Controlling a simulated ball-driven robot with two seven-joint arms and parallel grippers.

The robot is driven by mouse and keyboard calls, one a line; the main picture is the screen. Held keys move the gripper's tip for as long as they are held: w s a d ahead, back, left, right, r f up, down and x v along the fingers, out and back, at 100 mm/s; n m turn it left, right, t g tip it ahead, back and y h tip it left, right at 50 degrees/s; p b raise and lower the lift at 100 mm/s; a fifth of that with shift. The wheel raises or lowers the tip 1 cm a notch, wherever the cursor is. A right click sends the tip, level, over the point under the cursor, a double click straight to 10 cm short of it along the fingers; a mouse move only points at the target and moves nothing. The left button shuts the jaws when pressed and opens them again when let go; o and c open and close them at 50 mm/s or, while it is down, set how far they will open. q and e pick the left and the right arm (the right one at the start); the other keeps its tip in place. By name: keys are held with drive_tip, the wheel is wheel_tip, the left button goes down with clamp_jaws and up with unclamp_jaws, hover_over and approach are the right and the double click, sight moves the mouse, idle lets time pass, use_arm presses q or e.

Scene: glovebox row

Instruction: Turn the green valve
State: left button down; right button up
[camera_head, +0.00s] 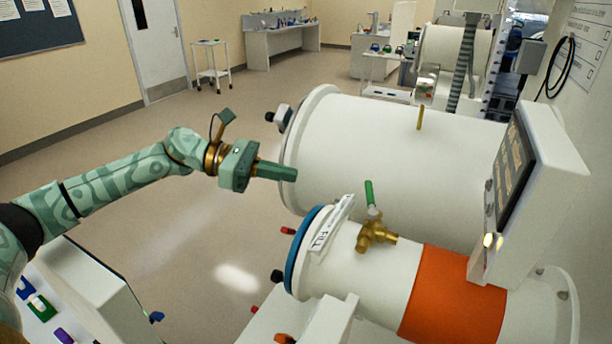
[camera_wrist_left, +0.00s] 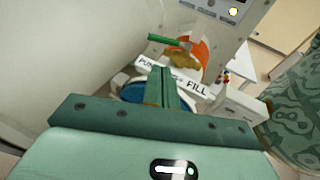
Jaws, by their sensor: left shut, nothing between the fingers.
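The green valve handle (camera_head: 369,193) stands up from a brass valve body (camera_head: 376,234) on top of the small white cylinder. In the left wrist view the green handle (camera_wrist_left: 165,40) lies beyond my fingertips, above the brass body (camera_wrist_left: 183,59). My left gripper (camera_head: 296,173) is shut and empty, pointing right. It shows in front of the large white cylinder, left of the handle and apart from it. The shut fingers also show in the left wrist view (camera_wrist_left: 161,72). My right gripper is not in view.
A label ending in "FILL" (camera_head: 331,228) sits beside the valve. The large white cylinder (camera_head: 400,150) stands behind, with a control panel (camera_head: 535,180) at right. The small cylinder has a blue ring (camera_head: 301,250) and an orange band (camera_head: 452,295). Open floor (camera_head: 190,240) lies left.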

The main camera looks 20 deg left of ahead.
use_arm(q)
drive_tip(key=p, duration=0.5)
approach(367, 190)
drive_tip(key=x, duration=0.5)
drive_tip(key=shift+w+d, duration=0.1)
drive_tip(key=shift+w, duration=0.05)
drive_tip(key=shift+w+d+f, duration=0.25)
drive_tip(key=shift+d+f, duration=0.15)
drive_tip(key=shift+d, duration=0.25)
